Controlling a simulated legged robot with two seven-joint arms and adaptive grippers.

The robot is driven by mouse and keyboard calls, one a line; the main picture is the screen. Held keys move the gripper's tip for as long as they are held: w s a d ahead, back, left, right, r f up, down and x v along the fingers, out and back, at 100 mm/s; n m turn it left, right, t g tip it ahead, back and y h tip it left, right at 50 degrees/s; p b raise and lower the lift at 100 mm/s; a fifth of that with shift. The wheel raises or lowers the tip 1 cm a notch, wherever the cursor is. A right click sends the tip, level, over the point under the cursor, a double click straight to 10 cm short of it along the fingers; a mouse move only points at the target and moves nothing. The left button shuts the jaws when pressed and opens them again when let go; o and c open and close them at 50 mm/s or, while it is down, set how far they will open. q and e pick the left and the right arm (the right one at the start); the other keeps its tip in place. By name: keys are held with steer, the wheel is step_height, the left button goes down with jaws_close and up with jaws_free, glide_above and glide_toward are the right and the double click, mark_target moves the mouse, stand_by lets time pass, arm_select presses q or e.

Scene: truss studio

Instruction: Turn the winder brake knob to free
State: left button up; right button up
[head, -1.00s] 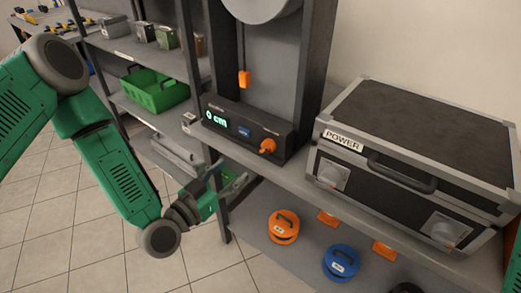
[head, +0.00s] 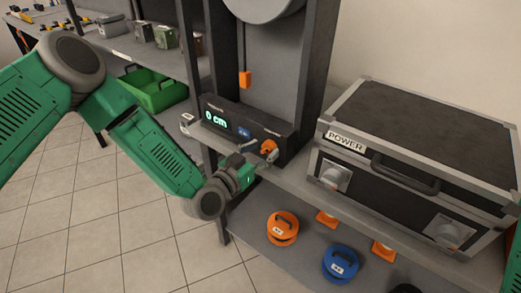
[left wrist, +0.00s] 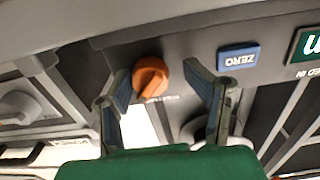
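The orange winder brake knob (head: 269,147) sits at the right end of the dark control panel (head: 285,136). In the left wrist view the knob (left wrist: 150,75) shows between my left gripper's two fingers, with the label below it partly hidden. My left gripper (head: 262,153) is at the panel front, right by the knob. In the left wrist view the gripper (left wrist: 154,80) is open, one finger on each side of the knob, with visible gaps. I cannot tell whether a finger touches it. My right gripper is out of view.
The panel display (head: 215,117) reads 0 cm, beside a blue ZERO button (left wrist: 238,58). A POWER case (head: 420,145) stands to the right on the same shelf. An orange piece (head: 246,80) hangs above the panel. Orange (head: 282,228) and blue (head: 341,262) round items lie below.

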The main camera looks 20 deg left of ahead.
arm_select(q)
steer(key=shift+d+r, duration=0.2)
steer(key=shift+d, duration=0.3)
steer(key=c, duration=0.7)
steer(key=shift+s+d+r, duration=0.15)
steer(key=shift+d, duration=0.3)
steer(key=shift+c, duration=0.5)
steer(key=shift+o, duration=0.2)
steer(key=shift+a, duration=0.5)
steer(key=shift+d+n, duration=0.2)
steer(key=shift+n, duration=0.5)
steer(key=n+b, duration=0.1)
steer(key=n, duration=0.2)
steer(key=shift+a+b, duration=0.15)
steer(key=shift+b, duration=0.2)
steer(key=shift+c, duration=0.2)
steer(key=n+b, duration=0.1)
steer(key=n, duration=0.4)
steer(key=shift+w+b, duration=0.2)
steer(key=shift+b, duration=0.15)
steer(key=n+b, duration=0.2)
steer(key=n, duration=0.2)
steer(key=shift+n, duration=0.3)
steer(key=shift+n+b, duration=1.05)
steer(key=shift+n, duration=0.95)
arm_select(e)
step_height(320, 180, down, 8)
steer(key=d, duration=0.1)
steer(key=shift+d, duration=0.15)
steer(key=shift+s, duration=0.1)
